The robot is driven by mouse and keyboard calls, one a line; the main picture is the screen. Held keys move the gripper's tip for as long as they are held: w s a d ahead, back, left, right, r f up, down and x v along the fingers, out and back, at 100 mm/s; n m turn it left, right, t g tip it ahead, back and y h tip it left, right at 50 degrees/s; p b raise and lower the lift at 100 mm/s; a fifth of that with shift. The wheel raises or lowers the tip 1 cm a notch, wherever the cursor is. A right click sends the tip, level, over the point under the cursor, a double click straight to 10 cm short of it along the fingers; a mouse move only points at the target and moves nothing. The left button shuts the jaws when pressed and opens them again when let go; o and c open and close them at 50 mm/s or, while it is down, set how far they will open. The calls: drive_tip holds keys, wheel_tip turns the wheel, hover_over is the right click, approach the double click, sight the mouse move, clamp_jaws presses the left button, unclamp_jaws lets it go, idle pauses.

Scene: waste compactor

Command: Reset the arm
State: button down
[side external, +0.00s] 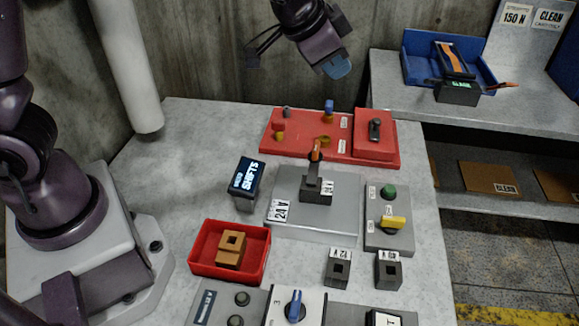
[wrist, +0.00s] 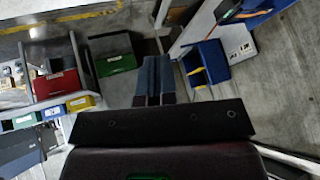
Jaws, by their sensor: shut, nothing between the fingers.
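My gripper (side external: 337,68) hangs in the air at the top of the side external view, above and behind the red panel, with its bluish fingertips pointing down. It touches nothing there. In the wrist view its two fingers (wrist: 152,80) lie side by side, shut and empty.
The grey table holds a red panel (side external: 300,145), a grey block with an orange-tipped lever (side external: 315,155), a small display (side external: 246,178), a red tray (side external: 205,268) with an orange block (side external: 231,248), and a button panel (side external: 389,235). A blue bin (side external: 415,75) stands on the right shelf.

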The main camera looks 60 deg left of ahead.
drive_tip(key=s+a+r+n+g, duration=0.1)
drive_tip(key=s+a+r+n, duration=0.1)
drive_tip(key=s, duration=1)
drive_tip(key=s+a+r+n+y, duration=0.1)
drive_tip(key=s+a+r+n, duration=0.2)
drive_tip(key=s, duration=0.9)
drive_tip(key=shift+s+a+r+g, duration=0.4)
drive_tip(key=shift+a+r, duration=0.25)
drive_tip(key=shift+a, duration=0.35)
idle(0.4)
